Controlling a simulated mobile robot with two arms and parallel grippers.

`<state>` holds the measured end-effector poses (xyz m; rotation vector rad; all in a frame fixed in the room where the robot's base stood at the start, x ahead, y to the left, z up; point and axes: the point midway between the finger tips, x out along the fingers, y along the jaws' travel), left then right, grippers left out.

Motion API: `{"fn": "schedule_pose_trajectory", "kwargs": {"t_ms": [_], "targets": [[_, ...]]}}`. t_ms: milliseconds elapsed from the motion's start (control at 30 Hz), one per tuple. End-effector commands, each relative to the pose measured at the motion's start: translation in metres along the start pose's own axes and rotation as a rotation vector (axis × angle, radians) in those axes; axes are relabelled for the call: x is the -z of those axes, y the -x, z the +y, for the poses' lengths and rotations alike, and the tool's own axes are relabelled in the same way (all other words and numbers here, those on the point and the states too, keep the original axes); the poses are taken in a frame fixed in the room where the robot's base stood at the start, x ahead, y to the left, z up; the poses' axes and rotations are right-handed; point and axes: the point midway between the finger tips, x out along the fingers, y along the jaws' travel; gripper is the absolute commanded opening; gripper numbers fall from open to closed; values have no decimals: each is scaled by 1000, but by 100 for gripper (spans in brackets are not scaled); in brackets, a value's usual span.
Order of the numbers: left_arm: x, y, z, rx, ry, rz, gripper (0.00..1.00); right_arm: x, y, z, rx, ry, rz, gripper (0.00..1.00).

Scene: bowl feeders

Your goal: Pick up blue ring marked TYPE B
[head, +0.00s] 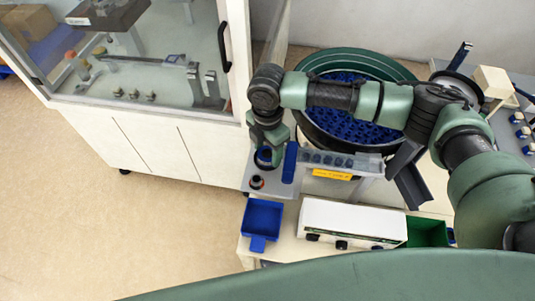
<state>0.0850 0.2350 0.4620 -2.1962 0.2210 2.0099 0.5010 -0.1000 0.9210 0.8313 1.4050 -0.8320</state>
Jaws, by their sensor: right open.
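My right arm comes in from the right, across the feeder bowl, and its open gripper (267,158) points down over a small grey plate (254,173). Something blue shows at the gripper; I cannot tell whether it is a ring. Many blue parts (335,118) lie in the green-rimmed bowl, partly hidden by my arm. A small dark round part (257,182) with an orange-brown middle sits on the plate. My left gripper is out of view.
A blue bin (262,219) and a white control box (352,222) stand in front of the plate, with a green bin (427,232) to their right. An upright blue block (290,162) stands just right of the gripper. A glass-fronted cabinet (150,135) stands at left.

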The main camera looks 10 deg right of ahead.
Motion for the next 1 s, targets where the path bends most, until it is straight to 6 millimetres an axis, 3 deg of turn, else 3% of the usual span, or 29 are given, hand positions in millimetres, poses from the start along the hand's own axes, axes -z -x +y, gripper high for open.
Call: {"fn": "schedule_pose_trajectory", "kwargs": {"t_ms": [33,200,467,667,867,1000], "targets": [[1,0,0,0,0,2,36,0,0,0,0,0,0,52],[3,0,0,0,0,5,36,0,0,0,0,0,0,6],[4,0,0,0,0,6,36,0,2,0,-1,-1,0,5],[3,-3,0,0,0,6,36,0,14,1,-3,-2,1,5],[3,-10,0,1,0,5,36,0,49,2,-6,-1,0,5],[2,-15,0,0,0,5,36,0,84,2,-6,1,0,5]]}}
